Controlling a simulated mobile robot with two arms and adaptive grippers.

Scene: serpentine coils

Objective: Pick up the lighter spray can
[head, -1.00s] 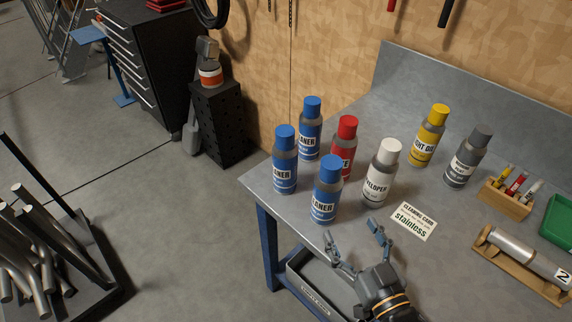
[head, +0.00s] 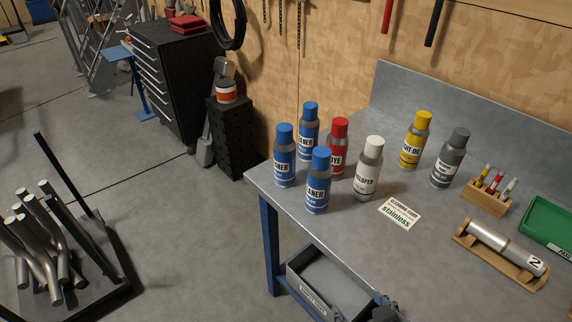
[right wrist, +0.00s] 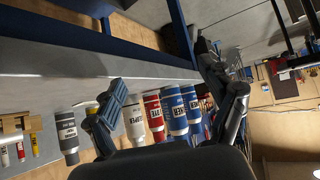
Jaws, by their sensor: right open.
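Several spray cans stand upright on the metal workbench (head: 330,228). Three have blue caps and "CLEANER" labels: one at back (head: 308,133), one at left (head: 285,157), one in front (head: 318,182). Beside them are a red can (head: 339,150) and a white "DEVELOPER" can (head: 369,170). A yellow can (head: 414,142) and a grey can (head: 449,160) stand further right. Which can is lighter in weight cannot be seen. My right gripper (head: 385,304) is at the bottom edge, mostly cut off. In the right wrist view it (right wrist: 170,105) is open and empty, apart from the cans. My left gripper is not in view.
A "stainless" cleaning card (head: 400,214) lies before the cans. A marker holder (head: 486,198), a wooden cradle with a metal tube (head: 500,248) and a green tray (head: 550,222) occupy the right. A grey bin (head: 318,280) sits below the bench front.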

